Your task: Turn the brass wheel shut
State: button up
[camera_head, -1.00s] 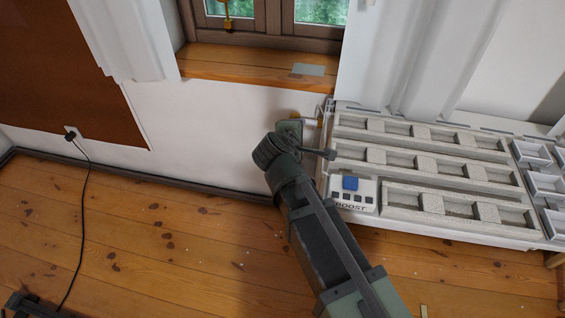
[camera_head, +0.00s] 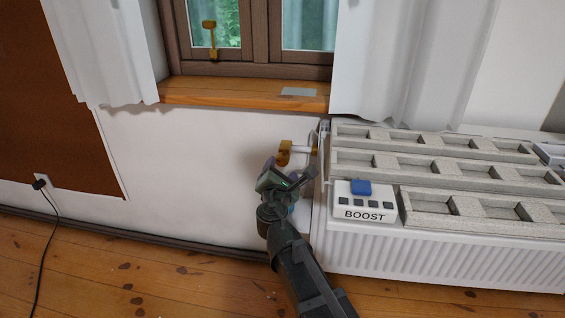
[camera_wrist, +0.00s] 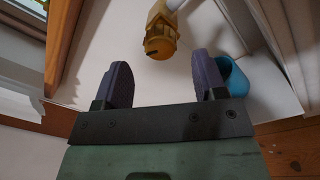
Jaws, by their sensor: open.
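The brass wheel (camera_head: 284,152) sits on a white pipe at the left end of the radiator, below the window sill. In the wrist view the brass piece (camera_wrist: 160,36) is ahead of my fingers, nearly centred between them. My gripper (camera_head: 287,180) is just below the wheel in the head view. In the wrist view my gripper (camera_wrist: 163,76) is open, with two purple ridged fingers apart and nothing between them. The fingers do not appear to touch the brass. My arm comes up from below and hides part of the wall.
A white radiator (camera_head: 450,262) with grey trays on top stands right of the wheel. A white BOOST box (camera_head: 365,203) with a blue button sits at its near corner. A teal rounded object (camera_wrist: 233,78) is behind my right finger. White wall is clear to the left.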

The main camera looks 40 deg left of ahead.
aim_at(282, 163)
jog(key=x, duration=0.5)
jog(key=shift+w+a, duration=0.15)
jog(key=shift+w, duration=0.05)
jog(key=c, duration=0.9)
jog(key=shift+m, duration=0.3)
jog(key=m+b, duration=0.1)
jog(key=m, duration=0.5)
jog(key=shift+f+t, duration=0.15)
jog(key=shift+t, duration=0.15)
jog(key=m, duration=0.6)
